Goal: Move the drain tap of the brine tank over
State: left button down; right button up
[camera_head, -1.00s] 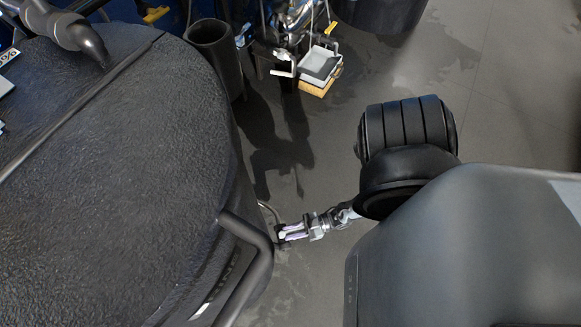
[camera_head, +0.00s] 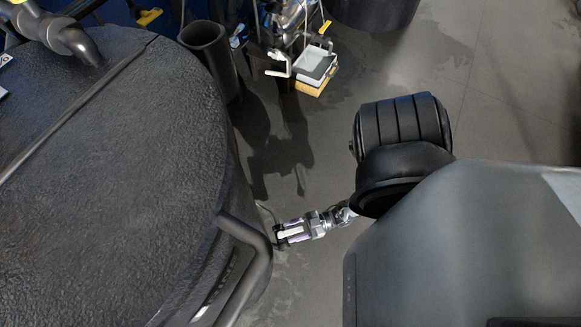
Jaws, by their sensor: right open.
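The brine tank (camera_head: 110,170) is the large dark, rough-topped round vessel filling the left. My right gripper (camera_head: 283,234) is beside the tank's lower right side, just right of its bent dark pipe handle (camera_head: 256,245). Its pale fingers point left toward the tank and are open. A small dark piece sits at the fingertips; I cannot tell whether it is the drain tap or part of the gripper. No tap shows clearly, and the tank's lower side is largely hidden from above. My left gripper is not in view.
A dark open cylinder (camera_head: 205,42) stands against the tank's far side. A white tray on a yellowish block (camera_head: 315,68) and metal equipment are at the top middle. Grey floor (camera_head: 310,130) between the tank and my right arm is clear.

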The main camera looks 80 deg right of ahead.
jog(key=v, duration=0.9)
jog(key=shift+s, duration=0.4)
jog(key=shift+d, duration=0.1)
